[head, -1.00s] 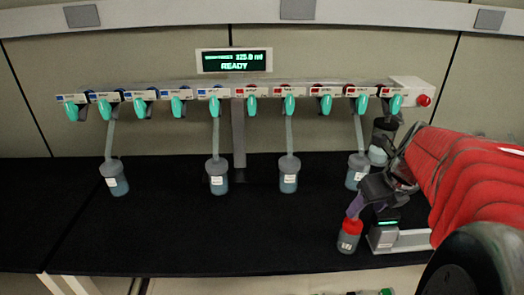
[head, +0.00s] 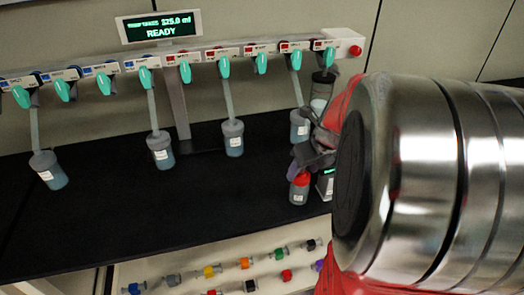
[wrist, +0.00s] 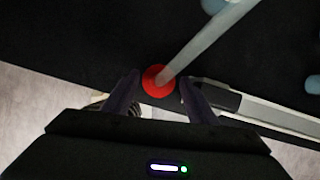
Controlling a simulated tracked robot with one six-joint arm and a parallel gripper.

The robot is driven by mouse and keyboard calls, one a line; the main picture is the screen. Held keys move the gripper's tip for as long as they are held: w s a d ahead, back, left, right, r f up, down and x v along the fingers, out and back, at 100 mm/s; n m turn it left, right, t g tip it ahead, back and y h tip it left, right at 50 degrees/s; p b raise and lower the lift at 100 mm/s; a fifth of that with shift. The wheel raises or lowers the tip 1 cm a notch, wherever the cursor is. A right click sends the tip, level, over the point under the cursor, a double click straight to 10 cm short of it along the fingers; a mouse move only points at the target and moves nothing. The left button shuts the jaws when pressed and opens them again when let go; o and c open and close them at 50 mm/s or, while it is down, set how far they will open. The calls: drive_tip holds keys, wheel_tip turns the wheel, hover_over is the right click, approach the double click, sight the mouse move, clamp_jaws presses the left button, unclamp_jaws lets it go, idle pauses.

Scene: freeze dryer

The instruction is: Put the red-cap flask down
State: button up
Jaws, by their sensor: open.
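The red-cap flask (head: 300,188) stands upright on the black bench near its front edge, with a white label on its side. Its red cap (wrist: 152,84) shows from above in the wrist view. My gripper (head: 298,168) is open at the cap. In the wrist view, its two dark fingers lie on either side of the cap, with gaps that look narrow. I cannot tell whether either finger touches it. A pale tube crosses the wrist view and ends over the cap; I cannot tell what it belongs to.
A scale (head: 326,183) with a lit display stands just right of the flask. Several grey-capped flasks (head: 233,138) hang on tubes from the manifold behind. The bench to the left (head: 150,210) is clear. Coloured valves (head: 208,271) lie below its front edge.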

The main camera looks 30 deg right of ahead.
drive_tip(key=shift+w+f, duration=0.25)
drive_tip(key=shift+f, duration=0.3)
drive_tip(key=shift+x, duration=2.55)
drive_tip(key=c, duration=1)
drive_tip(key=shift+o, duration=0.2)
wheel_tip(320, 180, up, 10)
